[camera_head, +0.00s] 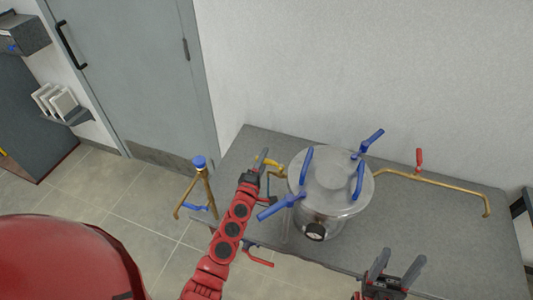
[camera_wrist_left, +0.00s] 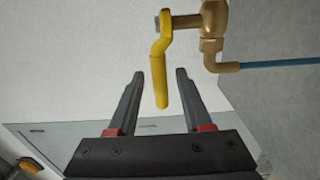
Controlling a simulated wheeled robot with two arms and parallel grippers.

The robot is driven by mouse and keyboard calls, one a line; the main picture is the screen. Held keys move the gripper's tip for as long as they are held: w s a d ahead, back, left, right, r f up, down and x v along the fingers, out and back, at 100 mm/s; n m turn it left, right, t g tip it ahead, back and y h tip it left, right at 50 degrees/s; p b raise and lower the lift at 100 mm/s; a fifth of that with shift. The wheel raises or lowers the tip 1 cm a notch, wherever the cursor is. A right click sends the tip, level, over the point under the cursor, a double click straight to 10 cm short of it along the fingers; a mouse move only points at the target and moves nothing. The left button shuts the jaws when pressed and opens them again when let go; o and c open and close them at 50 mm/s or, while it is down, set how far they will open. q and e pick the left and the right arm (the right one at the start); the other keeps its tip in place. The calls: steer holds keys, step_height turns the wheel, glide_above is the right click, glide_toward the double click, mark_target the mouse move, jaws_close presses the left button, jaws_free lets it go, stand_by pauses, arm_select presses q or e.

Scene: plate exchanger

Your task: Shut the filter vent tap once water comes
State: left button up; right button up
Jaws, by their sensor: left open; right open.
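The steel filter housing (camera_head: 330,185) stands on the grey table with blue handles around its lid. The vent tap has a yellow lever (camera_wrist_left: 160,70) on a brass body (camera_wrist_left: 213,22) with a bent brass outlet. A thin blue streak (camera_wrist_left: 285,62) runs from that outlet and looks like a stream of water. In the head view the yellow lever (camera_head: 262,157) is beside the housing's left side. My left gripper (camera_wrist_left: 160,75) is open, with the lever's end between its fingers in the picture and gaps on both sides. My right gripper (camera_head: 390,262) is open and empty at the table's front.
A brass pipe (camera_head: 440,182) with a red-handled valve (camera_head: 419,158) runs along the table's right part. A blue-topped brass pipe (camera_head: 203,178) stands at the left edge. A red lever (camera_head: 258,259) is below the front edge. A gauge (camera_head: 315,231) faces front.

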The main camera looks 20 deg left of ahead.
arm_select(q)
steer(key=shift+w, duration=1.45)
steer(key=shift+c, duration=0.3)
jaws_close()
steer(key=shift+f+b, duration=0.15)
steer(key=shift+b, duration=0.25)
